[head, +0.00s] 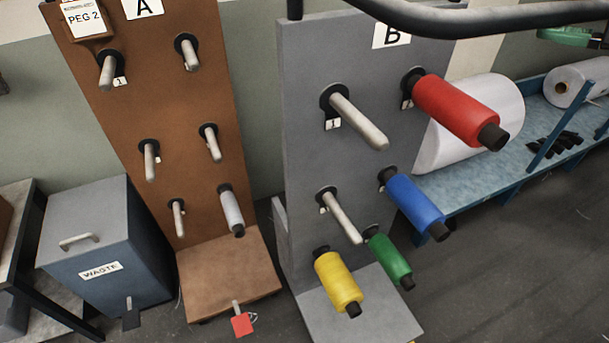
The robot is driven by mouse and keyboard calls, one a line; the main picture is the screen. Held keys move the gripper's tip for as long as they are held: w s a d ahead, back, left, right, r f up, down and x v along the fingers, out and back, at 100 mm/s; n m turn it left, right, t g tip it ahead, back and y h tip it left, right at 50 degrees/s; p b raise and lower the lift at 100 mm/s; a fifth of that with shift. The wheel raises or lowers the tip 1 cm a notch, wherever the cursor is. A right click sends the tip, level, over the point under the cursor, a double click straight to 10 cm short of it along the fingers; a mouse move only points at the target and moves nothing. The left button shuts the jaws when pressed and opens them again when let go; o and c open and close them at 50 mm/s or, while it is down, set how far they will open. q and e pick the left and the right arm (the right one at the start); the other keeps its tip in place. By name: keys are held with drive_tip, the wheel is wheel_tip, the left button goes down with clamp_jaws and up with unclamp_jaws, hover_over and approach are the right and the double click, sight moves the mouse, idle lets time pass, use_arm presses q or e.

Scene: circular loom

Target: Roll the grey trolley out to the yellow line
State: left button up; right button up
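The grey trolley (306,83) stands in the middle of the head view, with an upright panel labelled B and a grey base plate (385,310). Its pegs hold a red spool (452,107), a blue spool (415,205), a green spool (389,258) and a yellow spool (338,282). Two pegs, upper left (358,120) and middle left (342,218), are bare. A dark curved tube (455,17) crosses the top; I cannot tell what it belongs to. A tiny yellow patch shows at the bottom edge; the yellow line cannot be made out. Neither gripper shows.
A brown panel labelled A (170,100) stands left of the trolley, with several bare pegs and one pale spool (231,210). A blue waste bin (110,245) is further left. A blue bench (500,170) with white rolls is behind right. Dark floor (500,270) is clear at lower right.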

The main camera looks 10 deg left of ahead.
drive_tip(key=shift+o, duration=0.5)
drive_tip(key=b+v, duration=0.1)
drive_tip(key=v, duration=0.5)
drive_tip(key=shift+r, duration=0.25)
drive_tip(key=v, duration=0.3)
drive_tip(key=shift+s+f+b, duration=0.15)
drive_tip(key=shift+b, duration=0.15)
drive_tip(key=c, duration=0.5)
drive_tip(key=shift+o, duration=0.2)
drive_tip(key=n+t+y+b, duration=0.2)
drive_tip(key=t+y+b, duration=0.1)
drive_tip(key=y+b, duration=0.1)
approach(557, 16)
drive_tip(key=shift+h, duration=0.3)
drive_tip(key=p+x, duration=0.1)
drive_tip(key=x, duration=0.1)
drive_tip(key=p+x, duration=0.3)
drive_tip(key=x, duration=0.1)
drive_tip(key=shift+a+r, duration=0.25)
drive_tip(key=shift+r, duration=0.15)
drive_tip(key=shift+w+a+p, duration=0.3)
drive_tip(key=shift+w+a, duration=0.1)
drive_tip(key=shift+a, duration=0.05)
